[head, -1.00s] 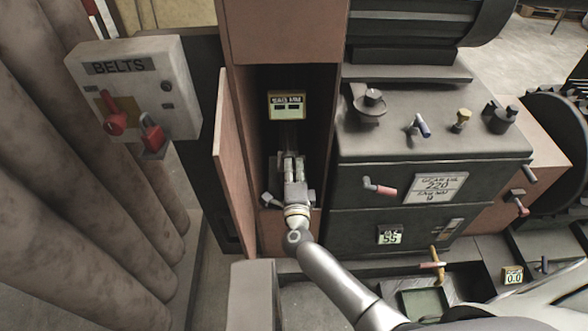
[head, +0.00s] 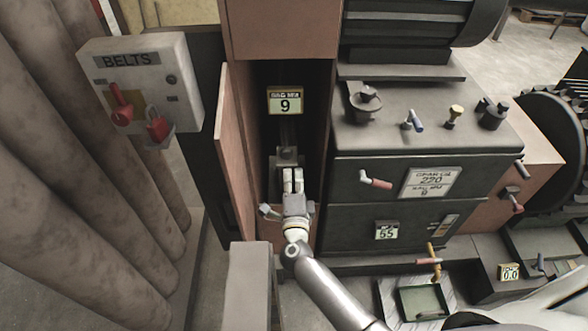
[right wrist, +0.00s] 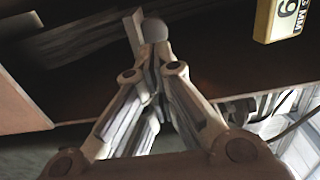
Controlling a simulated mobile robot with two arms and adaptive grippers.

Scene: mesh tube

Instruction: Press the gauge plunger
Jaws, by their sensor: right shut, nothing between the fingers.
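The gauge display (head: 285,101) is a yellow-framed box inside the dark open cabinet; it reads SAG MM 9. Its edge also shows at the top right of the right wrist view (right wrist: 281,18). A rounded grey knob (right wrist: 154,29), which looks like the plunger, sits right at my fingertips in the right wrist view. My right gripper (head: 290,172) reaches into the cabinet below the display, shut and empty between the fingers, with its tips (right wrist: 155,58) against or very close to the knob. In the head view the gripper largely hides the knob. My left gripper is out of view.
The cabinet's open door (head: 234,160) stands left of my arm. A dark gearbox housing (head: 425,120) with knobs and handles is close on the right. A BELTS switch box (head: 150,85) with a red lever and red padlock is at left. A grey block (head: 249,285) stands in front.

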